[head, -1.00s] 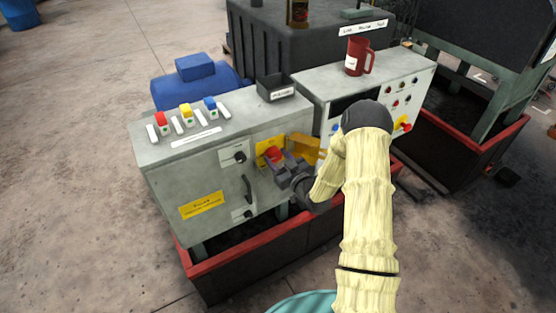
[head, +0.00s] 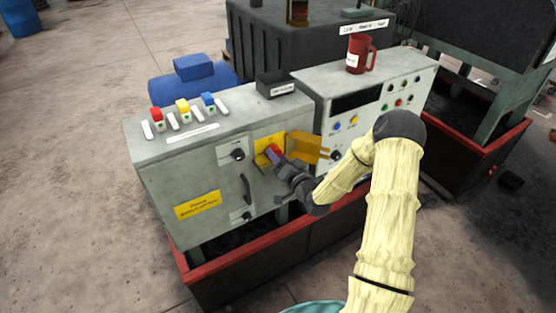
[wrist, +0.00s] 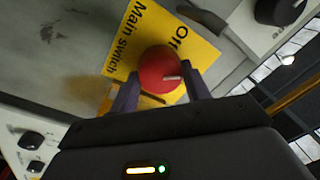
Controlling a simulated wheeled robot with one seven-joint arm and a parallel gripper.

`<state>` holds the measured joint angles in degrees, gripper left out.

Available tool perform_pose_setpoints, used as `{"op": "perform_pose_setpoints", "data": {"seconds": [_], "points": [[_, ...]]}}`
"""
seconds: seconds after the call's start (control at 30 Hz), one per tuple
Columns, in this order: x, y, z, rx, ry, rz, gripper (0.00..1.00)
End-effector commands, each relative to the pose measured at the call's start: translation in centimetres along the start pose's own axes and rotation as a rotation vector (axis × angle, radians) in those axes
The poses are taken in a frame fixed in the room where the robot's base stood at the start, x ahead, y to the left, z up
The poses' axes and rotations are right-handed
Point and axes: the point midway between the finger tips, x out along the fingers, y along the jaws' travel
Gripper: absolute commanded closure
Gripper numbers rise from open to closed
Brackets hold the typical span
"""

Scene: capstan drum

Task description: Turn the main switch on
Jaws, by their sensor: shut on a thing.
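The main switch is a round red knob (wrist: 160,69) with a pale pointer mark. It sits on a yellow plate (wrist: 150,28) reading "Main Switch" and "Off". In the head view the yellow plate (head: 262,143) is on the front of the grey cabinet, with the red knob (head: 271,151) mostly hidden by my gripper. My gripper (wrist: 161,90) has its two purple-grey fingers on either side of the knob and is shut on it. In the head view my gripper (head: 276,155) reaches the plate from the lower right.
A yellow-orange flap (head: 309,148) stands out just right of the plate. A black handle (head: 246,189) and black knob (head: 238,154) are to its left. A red mug (head: 358,54) and black box (head: 274,85) stand on top. A red-rimmed trough (head: 240,257) runs below.

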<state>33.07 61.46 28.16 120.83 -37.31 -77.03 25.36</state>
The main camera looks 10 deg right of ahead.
Motion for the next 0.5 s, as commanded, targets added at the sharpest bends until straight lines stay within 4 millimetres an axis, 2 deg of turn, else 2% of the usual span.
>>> {"op": "perform_pose_setpoints", "data": {"seconds": [0.5], "points": [[-0.07,0.23,0.04,0.458,0.031,0.008,0.76]]}}
